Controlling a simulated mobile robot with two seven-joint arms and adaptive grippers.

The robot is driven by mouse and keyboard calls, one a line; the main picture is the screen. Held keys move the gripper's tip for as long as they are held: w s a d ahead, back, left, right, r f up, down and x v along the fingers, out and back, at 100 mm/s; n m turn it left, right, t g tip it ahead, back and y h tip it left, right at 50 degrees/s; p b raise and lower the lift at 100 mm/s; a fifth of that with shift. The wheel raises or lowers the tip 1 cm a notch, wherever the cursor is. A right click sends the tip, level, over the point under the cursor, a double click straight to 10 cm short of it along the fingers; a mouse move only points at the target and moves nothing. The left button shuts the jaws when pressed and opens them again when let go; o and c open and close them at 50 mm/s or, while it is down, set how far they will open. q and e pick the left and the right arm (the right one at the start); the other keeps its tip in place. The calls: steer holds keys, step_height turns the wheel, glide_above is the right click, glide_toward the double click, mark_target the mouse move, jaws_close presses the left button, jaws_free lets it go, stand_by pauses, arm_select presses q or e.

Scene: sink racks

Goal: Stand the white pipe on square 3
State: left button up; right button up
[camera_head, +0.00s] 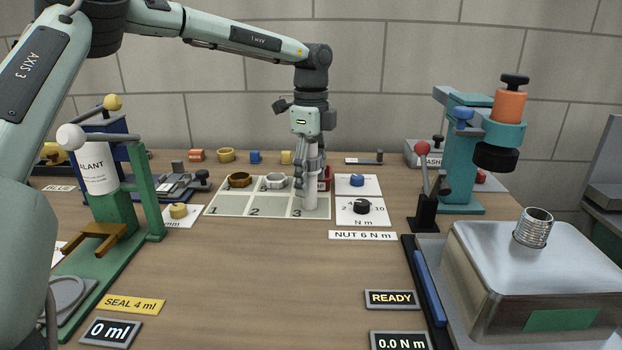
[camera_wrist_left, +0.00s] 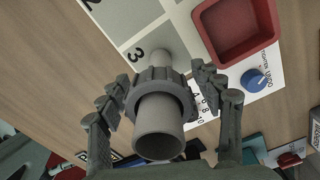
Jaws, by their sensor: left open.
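The white pipe (camera_head: 310,194) stands upright on square 3 (camera_head: 297,204) of the pale numbered mat in the head view. It also shows in the left wrist view (camera_wrist_left: 158,129), with its open upper end facing the camera and a grey ridged collar (camera_wrist_left: 157,84) around it. Its foot is beside the printed 3. My left gripper (camera_head: 311,176) points down over square 3, with the pipe between its fingers. In the left wrist view the fingers (camera_wrist_left: 164,80) are spread on either side of the pipe, open. My right gripper is not in view.
Behind the pipe are a brown ring (camera_head: 239,180), a white ring (camera_head: 276,181) and a red tray (camera_wrist_left: 237,27). Dial cards with a blue knob (camera_head: 357,180) and black knob (camera_head: 362,206) lie to the right. A green stand (camera_head: 150,195) is left; the front table middle is clear.

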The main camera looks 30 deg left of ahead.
mark_target(311, 141)
arm_select(q)
step_height(311, 141, up, 10)
steer(key=shift+r, duration=0.75)
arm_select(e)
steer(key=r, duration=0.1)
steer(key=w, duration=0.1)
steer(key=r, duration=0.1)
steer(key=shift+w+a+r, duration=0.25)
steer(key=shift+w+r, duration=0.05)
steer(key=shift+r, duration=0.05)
arm_select(q)
steer(key=shift+f, duration=0.1)
